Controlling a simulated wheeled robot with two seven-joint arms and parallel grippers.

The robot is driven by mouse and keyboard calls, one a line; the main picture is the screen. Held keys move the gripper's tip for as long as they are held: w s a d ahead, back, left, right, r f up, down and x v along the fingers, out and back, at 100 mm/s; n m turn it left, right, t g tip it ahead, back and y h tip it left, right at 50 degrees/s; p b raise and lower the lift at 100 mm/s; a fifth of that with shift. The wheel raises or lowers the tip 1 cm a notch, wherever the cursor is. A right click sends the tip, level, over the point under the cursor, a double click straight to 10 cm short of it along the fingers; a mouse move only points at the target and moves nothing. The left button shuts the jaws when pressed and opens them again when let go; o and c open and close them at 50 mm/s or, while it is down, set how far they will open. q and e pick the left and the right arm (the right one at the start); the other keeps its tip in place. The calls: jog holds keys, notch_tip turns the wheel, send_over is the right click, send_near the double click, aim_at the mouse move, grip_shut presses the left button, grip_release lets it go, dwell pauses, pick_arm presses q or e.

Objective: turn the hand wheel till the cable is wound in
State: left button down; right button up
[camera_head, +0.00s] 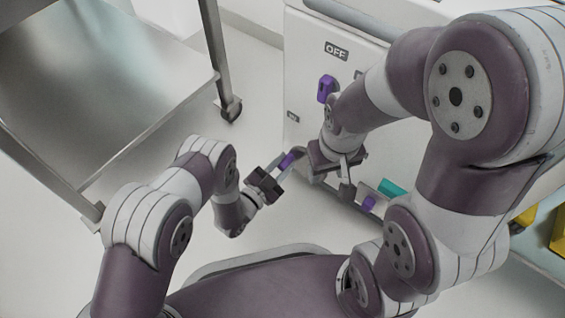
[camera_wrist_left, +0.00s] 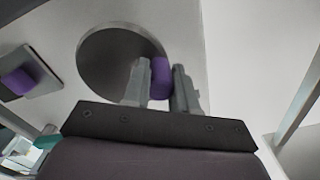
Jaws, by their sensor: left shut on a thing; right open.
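The hand wheel shows in the left wrist view as a dark round disc (camera_wrist_left: 112,58) on a pale panel, with a purple handle (camera_wrist_left: 160,72) at its edge. In the head view the purple handle (camera_head: 289,159) is partly hidden by my left gripper (camera_head: 278,170). My left gripper's grey fingers (camera_wrist_left: 158,88) are shut on the handle, one on each side. My right gripper (camera_head: 333,184) is open and empty, in front of the cabinet and to the right of the handle. It and its arm hide part of the cabinet front. I cannot make out the cable.
The white cabinet (camera_head: 303,75) carries an OFF label (camera_head: 336,51) and a purple switch (camera_head: 326,89). A teal part (camera_head: 391,188) sits low on it. A metal shelf cart (camera_head: 100,80) stands at the left. Yellow bins (camera_head: 559,232) show at the right edge. Floor between cart and cabinet is clear.

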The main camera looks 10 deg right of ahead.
aim_at(301, 152)
pick_arm(q)
notch_tip(301, 152, up, 2)
jog(key=m+p, duration=0.2)
jog(key=m, duration=0.1)
jog(key=m+p, duration=0.1)
jog(key=shift+s+d+r+m, duration=0.1)
jog(key=shift+s+r+m, duration=0.05)
jog(key=shift+r+m, duration=0.15)
jog(key=m+p, duration=0.2)
jog(key=r+m, duration=0.1)
jog(key=shift+s+d+r+m+p, duration=0.1)
jog(key=shift+s+d+m+p, duration=0.2)
jog(key=shift+s+p, duration=0.1)
jog(key=m, duration=0.1)
jog(key=m+p, duration=0.1)
jog(key=shift+s+d+r+m, duration=0.25)
jog(key=shift+s+r+m, duration=0.05)
jog(key=shift+r+m, duration=0.1)
jog(key=m, duration=0.1)
jog(key=p, duration=0.1)
jog(key=m, duration=0.1)
jog(key=shift+s+d+r+m, duration=0.25)
jog(key=shift+s+d+m, duration=0.05)
jog(key=shift+s+d, duration=0.05)
jog(key=shift+s+d+m+p, duration=0.25)
jog(key=shift+s+m+p, duration=0.15)
jog(key=shift+m, duration=0.5)
jog(key=shift+s+d+m+p, duration=0.25)
jog(key=shift+m+p, duration=0.15)
jog(key=shift+m, duration=0.5)
